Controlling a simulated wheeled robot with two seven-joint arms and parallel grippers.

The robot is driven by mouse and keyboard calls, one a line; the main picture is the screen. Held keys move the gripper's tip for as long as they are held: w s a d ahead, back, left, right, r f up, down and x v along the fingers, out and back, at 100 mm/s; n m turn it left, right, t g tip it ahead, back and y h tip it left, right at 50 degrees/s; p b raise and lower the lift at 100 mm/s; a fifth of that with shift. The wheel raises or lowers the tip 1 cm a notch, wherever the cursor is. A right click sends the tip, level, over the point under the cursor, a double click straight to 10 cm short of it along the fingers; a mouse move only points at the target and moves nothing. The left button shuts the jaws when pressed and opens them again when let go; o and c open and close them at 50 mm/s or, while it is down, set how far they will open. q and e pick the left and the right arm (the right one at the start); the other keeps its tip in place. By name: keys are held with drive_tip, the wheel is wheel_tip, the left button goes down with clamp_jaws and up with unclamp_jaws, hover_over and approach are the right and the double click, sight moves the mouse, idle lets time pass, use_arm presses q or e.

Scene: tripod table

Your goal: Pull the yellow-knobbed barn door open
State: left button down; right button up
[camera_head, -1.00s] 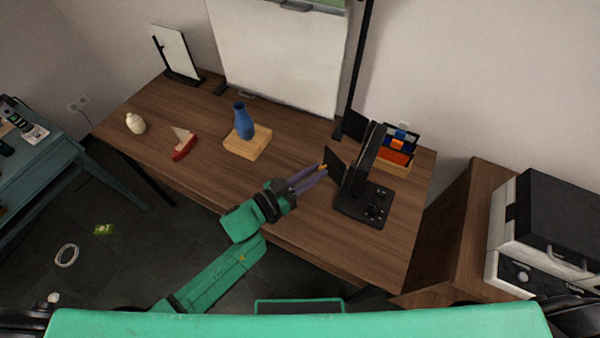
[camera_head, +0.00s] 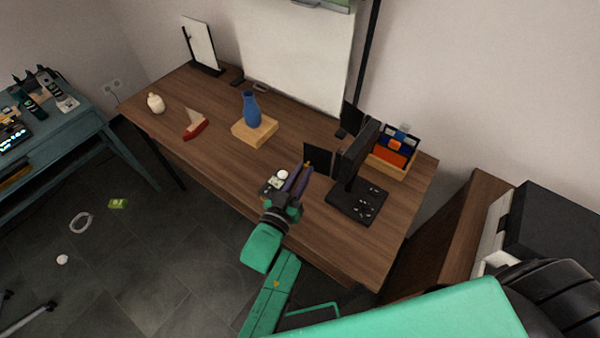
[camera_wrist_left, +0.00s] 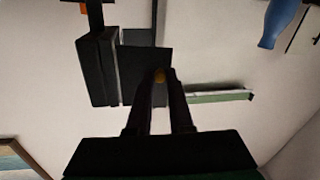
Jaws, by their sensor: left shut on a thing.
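A black lamp (camera_head: 356,155) stands on a black base (camera_head: 350,208) near the table's right end. A flat black barn door (camera_head: 318,157) sticks out from the lamp's left side. My left gripper (camera_head: 302,176) reaches in from the front and is shut on the yellow knob. In the left wrist view the fingers (camera_wrist_left: 160,84) partly cover the knob and the door (camera_wrist_left: 146,66) lies behind them. My right gripper is not in view.
A blue vase (camera_head: 251,110) on a wooden block (camera_head: 256,134) stands left of the door. A small grey item (camera_head: 272,184) lies beside my gripper. An organizer (camera_head: 395,155) is behind the lamp. The table (camera_head: 215,160) is bare between block and front edge.

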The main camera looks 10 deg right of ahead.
use_arm(q)
drive_tip(key=shift+a, duration=0.1)
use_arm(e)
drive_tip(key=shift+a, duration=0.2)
use_arm(q)
drive_tip(key=c, duration=0.8)
unclamp_jaws()
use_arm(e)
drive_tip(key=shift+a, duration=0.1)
use_arm(q)
drive_tip(key=shift+s, duration=0.1)
drive_tip(key=b+v, duration=0.2)
drive_tip(key=v, duration=1.2)
drive_tip(key=shift+s+a, duration=0.15)
drive_tip(key=shift+s, duration=0.05)
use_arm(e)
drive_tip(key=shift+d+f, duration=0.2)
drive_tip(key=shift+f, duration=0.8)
